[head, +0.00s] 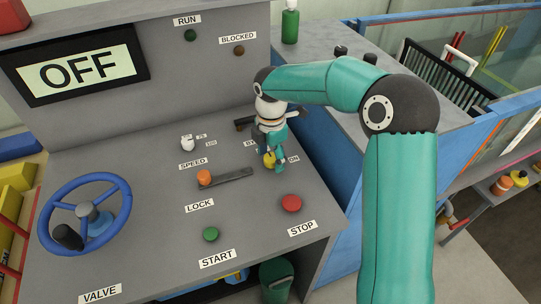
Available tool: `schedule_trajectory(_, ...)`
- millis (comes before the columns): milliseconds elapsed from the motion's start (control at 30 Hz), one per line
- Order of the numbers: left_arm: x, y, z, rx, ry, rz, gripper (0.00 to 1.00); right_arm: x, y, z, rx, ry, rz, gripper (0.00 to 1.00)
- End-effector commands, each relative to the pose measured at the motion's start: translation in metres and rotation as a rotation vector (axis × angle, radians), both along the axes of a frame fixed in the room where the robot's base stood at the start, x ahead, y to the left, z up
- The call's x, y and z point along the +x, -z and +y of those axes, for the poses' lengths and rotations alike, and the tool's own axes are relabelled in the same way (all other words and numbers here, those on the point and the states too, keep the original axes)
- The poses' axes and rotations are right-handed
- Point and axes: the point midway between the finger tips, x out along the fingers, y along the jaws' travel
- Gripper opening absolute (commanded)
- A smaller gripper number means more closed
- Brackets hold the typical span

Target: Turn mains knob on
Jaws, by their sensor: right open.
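A yellow knob (269,160) is on the grey console, between two labels; the right one reads ON and the left one is mostly covered. My right gripper (273,158) is open and points down at the knob. Its fingers partly hide the knob, and I cannot tell whether they touch it. The display (74,71) on the upright panel reads OFF. My left gripper is not in view.
The console (140,200) also holds a white SPEED knob (187,143), an orange-knobbed LOCK lever (226,178), a green START button (210,234), a red STOP button (291,203) and a blue VALVE wheel (127,205). A green bottle (290,24) stands behind.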

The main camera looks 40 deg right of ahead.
Motion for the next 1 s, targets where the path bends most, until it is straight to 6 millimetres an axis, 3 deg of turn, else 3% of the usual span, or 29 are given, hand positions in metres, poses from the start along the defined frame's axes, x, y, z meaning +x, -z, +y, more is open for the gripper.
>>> schedule_trajectory(67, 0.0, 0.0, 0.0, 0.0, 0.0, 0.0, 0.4, 0.0, -0.0001, 0.0, 0.0, 0.0, 0.0, 0.64)
schedule_trajectory(400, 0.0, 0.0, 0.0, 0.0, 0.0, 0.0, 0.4, 0.0002, -0.0005, 0.0001, 0.0, -0.001, 0.0, 0.07)
schedule_trajectory(767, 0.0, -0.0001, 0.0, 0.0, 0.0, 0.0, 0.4, 0.0007, -0.0008, 0.0002, 0.0, 0.044, -0.002, 0.07)
schedule_trajectory(1000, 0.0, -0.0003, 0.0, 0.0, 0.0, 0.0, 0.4, 0.0012, -0.001, 0.0003, 0.0, 0.176, -0.002, 0.07)
